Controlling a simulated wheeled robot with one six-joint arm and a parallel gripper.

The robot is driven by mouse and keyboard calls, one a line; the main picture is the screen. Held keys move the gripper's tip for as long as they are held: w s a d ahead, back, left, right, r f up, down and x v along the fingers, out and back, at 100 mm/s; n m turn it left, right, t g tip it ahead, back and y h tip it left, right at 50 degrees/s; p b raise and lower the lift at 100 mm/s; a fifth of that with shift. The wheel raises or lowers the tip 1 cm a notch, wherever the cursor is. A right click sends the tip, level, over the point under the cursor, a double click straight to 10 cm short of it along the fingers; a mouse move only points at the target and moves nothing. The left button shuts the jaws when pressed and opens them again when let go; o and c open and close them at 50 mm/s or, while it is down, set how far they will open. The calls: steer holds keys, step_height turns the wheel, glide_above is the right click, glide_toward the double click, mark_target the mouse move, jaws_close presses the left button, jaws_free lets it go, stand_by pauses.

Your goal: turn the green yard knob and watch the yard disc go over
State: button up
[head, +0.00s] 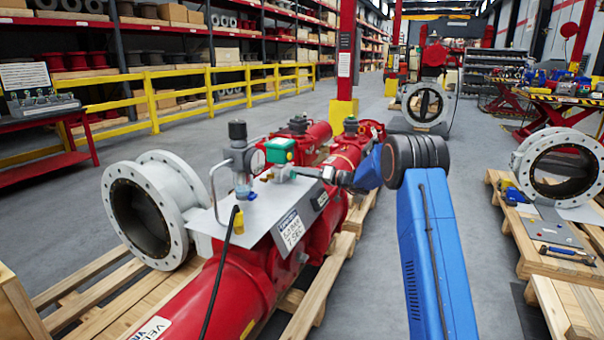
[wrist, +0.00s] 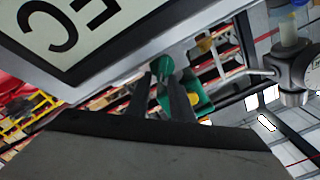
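A green box-shaped unit (head: 280,151) sits on the grey plate on top of the red valve actuator (head: 250,285). In the wrist view its green body (wrist: 202,105) shows behind my fingers, with a small rounded green part (wrist: 164,67), perhaps the knob, at the fingertips. My gripper (head: 284,173) reaches in from the right, just below and beside the green unit. In the wrist view my gripper (wrist: 160,82) has its two dark fingers apart, with a gap between them. Whether they touch the green part cannot be told. No yard disc can be made out.
A glass-bowled regulator (head: 240,160) and a round gauge stand left of the green unit. A lettered plate (head: 290,232) is on the plate's front, close to my wrist. A black hose hangs down in front. A flanged white pipe body (head: 178,190) is at the left.

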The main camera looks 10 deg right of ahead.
steer(key=shift+o, duration=0.2)
steer(key=v, duration=1.7)
steer(key=shift+s+d, duration=0.15)
